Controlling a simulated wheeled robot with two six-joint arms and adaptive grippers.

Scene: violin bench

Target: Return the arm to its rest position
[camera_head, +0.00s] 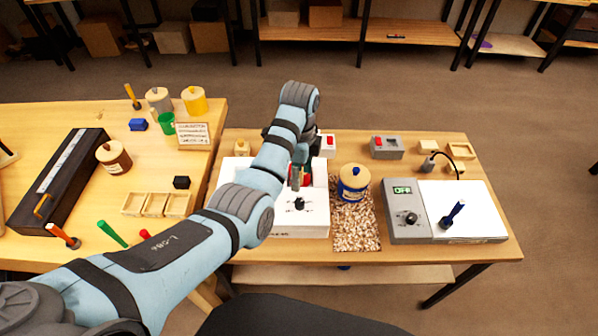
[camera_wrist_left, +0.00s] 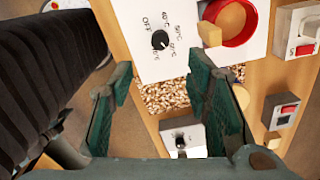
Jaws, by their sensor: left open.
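My left arm reaches in from the left over the white heater box with a dial (camera_head: 299,221). My left gripper (camera_head: 298,178) is above that box, partly hidden by my own wrist. In the left wrist view its two green fingers (camera_wrist_left: 160,100) stand wide apart with nothing between them. The same box, with its OFF and temperature marks, shows in the left wrist view (camera_wrist_left: 150,65), beyond the fingertips. A red round pot (camera_wrist_left: 240,25) with a wooden piece at its rim is set in the box. My right gripper is not in view.
A blue jar with a wooden lid (camera_head: 353,184) stands on a wood-chip patch (camera_head: 358,230) right of the box. A grey-and-white plate unit (camera_head: 405,232) holds a blue-handled tool (camera_head: 453,214). The left table (camera_head: 95,225) carries jars, tools and small trays.

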